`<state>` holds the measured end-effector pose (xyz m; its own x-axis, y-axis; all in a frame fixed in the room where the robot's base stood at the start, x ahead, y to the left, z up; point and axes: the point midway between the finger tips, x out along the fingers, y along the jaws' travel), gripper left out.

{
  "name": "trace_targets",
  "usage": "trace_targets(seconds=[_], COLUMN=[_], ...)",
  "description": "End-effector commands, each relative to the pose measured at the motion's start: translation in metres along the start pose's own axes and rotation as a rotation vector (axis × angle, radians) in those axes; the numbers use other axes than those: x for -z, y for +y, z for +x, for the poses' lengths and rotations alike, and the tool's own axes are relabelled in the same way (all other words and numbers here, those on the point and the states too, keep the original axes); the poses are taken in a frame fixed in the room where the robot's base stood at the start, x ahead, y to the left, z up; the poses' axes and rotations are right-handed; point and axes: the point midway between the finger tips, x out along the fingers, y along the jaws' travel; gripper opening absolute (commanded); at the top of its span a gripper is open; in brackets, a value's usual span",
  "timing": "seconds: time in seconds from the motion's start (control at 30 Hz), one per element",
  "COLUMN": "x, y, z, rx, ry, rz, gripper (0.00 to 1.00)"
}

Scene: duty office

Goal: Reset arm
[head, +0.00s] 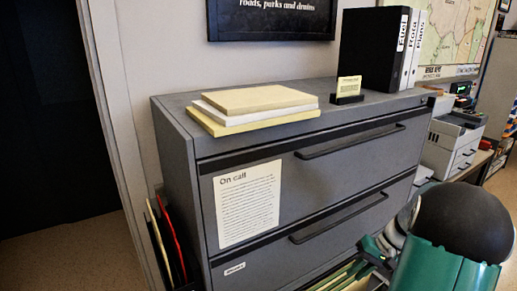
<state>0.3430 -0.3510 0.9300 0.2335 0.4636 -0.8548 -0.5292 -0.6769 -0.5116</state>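A green and black part of my arm (448,240) shows at the lower right of the head view, in front of the cabinet's right side. Smaller grey and green parts show just left of it, and I cannot tell clearly what they are.
A grey filing cabinet (320,185) with two visible drawer fronts fills the middle. On it are stacked folders (255,103), a small card holder (348,92) and binders (375,48). A desk with a printer (455,140) stands right. Bare floor (75,255) shows left.

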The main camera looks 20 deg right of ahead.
Motion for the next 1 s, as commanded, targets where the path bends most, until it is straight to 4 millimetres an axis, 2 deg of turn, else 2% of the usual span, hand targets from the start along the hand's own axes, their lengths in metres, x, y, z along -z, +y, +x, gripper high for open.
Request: trace_targets(seconds=[0.03, 0.2, 0.37, 0.5, 0.7, 0.83, 1.0], x=[-0.005, -0.03, -0.064, -0.099, -0.156, -0.194, -0.237], y=[-0.029, -0.104, -0.166, -0.212, -0.26, -0.281, -0.296], z=[-0.003, -0.006, -0.007, -0.008, -0.007, -0.007, -0.005], rx=[-0.045, -0.178, -0.281, -0.352, -0.412, -0.424, -0.408], ry=[-0.005, -0.001, 0.03, 0.077, 0.169, 0.237, 0.324], rz=[-0.04, -0.144, -0.248, -0.343, -0.481, -0.571, -0.677], gripper=[0.17, 0.17, 0.17, 0.17, 0.17, 0.17, 0.17])
